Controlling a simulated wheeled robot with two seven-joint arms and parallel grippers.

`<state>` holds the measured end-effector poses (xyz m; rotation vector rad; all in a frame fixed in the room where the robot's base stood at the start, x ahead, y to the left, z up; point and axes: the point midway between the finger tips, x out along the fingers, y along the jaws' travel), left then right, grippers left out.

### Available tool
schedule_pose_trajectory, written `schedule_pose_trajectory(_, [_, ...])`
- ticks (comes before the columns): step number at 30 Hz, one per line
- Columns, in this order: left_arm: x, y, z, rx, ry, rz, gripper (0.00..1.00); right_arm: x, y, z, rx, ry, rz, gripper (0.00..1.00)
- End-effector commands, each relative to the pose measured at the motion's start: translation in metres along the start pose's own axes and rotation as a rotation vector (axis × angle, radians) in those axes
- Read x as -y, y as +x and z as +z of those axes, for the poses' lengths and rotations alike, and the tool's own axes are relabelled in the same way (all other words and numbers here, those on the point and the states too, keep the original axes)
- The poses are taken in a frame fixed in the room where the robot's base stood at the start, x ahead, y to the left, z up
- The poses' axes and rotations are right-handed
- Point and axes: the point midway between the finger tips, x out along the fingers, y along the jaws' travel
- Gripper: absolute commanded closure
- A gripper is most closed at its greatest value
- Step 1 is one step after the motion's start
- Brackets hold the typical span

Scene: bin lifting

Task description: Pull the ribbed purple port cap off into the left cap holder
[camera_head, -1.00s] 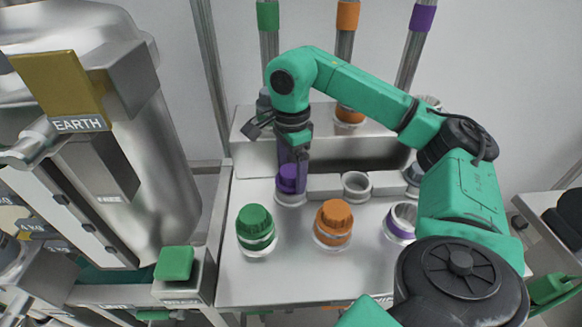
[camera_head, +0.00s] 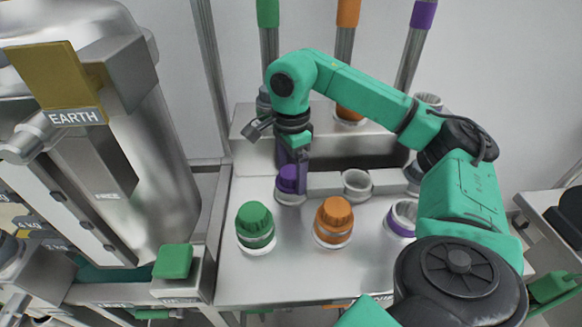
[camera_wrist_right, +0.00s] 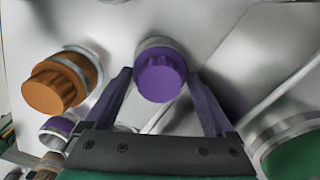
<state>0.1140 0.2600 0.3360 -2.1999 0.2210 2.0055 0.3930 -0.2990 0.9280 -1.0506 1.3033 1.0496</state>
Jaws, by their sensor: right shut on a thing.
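The ribbed purple cap (camera_head: 288,180) stands upright at the left cap holder (camera_head: 291,199), whose pale rim shows just below it. The cap also shows in the right wrist view (camera_wrist_right: 160,76). My right gripper (camera_head: 292,177) points down over the holder, its purple fingers (camera_wrist_right: 160,85) shut on the cap from both sides. How deep the cap sits in the holder is hard to tell. The purple-ringed port (camera_head: 402,218) at the right is uncapped. My left gripper is not in view.
A green cap (camera_head: 255,226) and an orange cap (camera_head: 333,220) stand on ports at the front of the steel bench. The middle holder (camera_head: 357,185) is empty. A green button box (camera_head: 173,262) stands at the bench's left. My right arm spans the right side.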

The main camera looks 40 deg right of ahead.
Motion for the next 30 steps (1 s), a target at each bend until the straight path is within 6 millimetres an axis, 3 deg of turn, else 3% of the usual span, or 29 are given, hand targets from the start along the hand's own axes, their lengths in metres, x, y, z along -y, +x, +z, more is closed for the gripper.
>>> schedule_pose_trajectory(11, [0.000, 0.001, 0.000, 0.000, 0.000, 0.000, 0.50, 0.000, 0.002, 0.000, 0.000, 0.000, 0.000, 0.87])
schedule_pose_trajectory(12, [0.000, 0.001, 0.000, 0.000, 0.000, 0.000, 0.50, 0.000, 0.002, 0.000, 0.000, 0.000, 0.001, 0.00])
schedule_pose_trajectory(19, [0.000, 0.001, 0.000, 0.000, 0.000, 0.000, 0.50, 0.000, 0.002, 0.000, 0.000, 0.000, 0.000, 0.00])
schedule_pose_trajectory(23, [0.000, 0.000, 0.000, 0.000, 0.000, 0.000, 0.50, 0.001, -0.010, 0.001, 0.002, -0.001, -0.003, 0.00])
schedule_pose_trajectory(26, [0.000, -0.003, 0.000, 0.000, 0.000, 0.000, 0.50, 0.001, -0.034, 0.001, 0.003, -0.001, -0.005, 0.00])
schedule_pose_trajectory(29, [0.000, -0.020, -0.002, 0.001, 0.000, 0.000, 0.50, 0.001, -0.070, 0.001, 0.003, -0.001, -0.005, 0.00])
schedule_pose_trajectory(30, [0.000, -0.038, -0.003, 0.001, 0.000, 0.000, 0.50, 0.001, -0.090, 0.000, 0.001, 0.000, -0.004, 0.00])
